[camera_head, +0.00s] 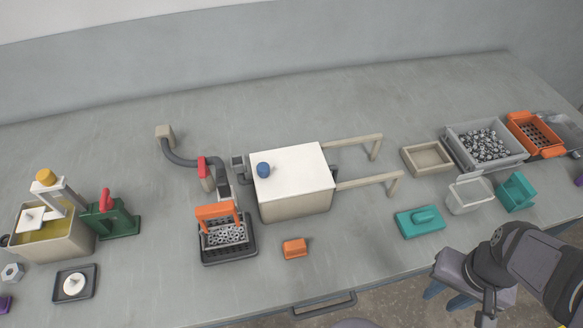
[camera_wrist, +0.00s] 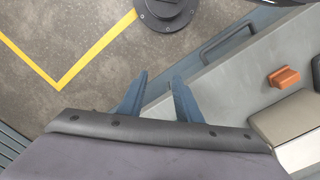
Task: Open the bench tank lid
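The bench tank (camera_head: 297,206) is a beige box near the middle of the bench. Its flat white lid (camera_head: 295,170) covers the top, so the inside is hidden. Two beige rails (camera_head: 352,141) run out to the right from the tank. In the wrist view part of the tank (camera_wrist: 285,118) shows at the right edge. My gripper (camera_head: 446,297) is at the lower right, off the bench's front edge and far from the lid. Its two blue fingers (camera_wrist: 160,90) are apart with nothing between them.
An orange block (camera_head: 295,249) lies in front of the tank. A black tray with an orange-handled basket (camera_head: 225,235) stands left of it. A teal lid (camera_head: 420,221) and several bins, including a grey one (camera_head: 456,150), are at right. A drawer handle (camera_head: 325,305) juts from the front.

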